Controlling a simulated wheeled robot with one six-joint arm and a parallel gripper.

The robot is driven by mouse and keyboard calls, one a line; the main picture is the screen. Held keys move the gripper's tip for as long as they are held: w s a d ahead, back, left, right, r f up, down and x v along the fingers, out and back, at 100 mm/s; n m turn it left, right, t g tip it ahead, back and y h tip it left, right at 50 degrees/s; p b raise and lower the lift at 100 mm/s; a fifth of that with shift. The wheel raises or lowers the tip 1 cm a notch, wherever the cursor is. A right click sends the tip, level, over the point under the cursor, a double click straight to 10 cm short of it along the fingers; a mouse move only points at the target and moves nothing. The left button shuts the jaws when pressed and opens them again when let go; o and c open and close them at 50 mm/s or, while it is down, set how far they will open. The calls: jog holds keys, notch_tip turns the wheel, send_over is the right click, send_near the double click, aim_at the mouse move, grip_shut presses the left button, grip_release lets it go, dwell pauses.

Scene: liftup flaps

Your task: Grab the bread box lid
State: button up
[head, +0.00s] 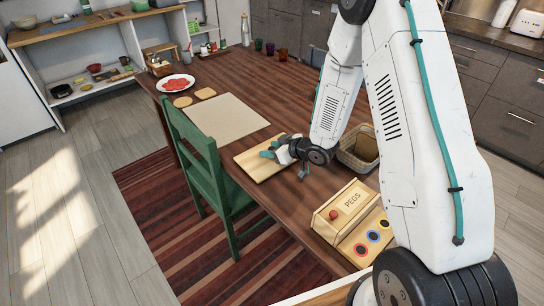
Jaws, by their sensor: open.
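My gripper (269,151) is above or beside a flat light-wood board (262,164) on the brown table. Its teal fingertips point left over the board, and it holds nothing that I can see. I cannot tell whether it touches the board. No object is clearly marked as a bread box. A light-wood box (343,207) labelled PEGS, with a red knob on its sloped face, stands nearer to me on the table, apart from my gripper. I cannot tell whether the board or this box is part of a bread box.
A wicker basket (347,158) stands right of my gripper, partly behind my arm. A green chair (207,170) is at the table's left edge. A beige mat (227,119), bread slices (205,93) and a plate of red slices (175,83) lie farther back. The table's back middle is clear.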

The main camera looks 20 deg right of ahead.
grip_shut()
jog(key=shift+r, duration=0.1)
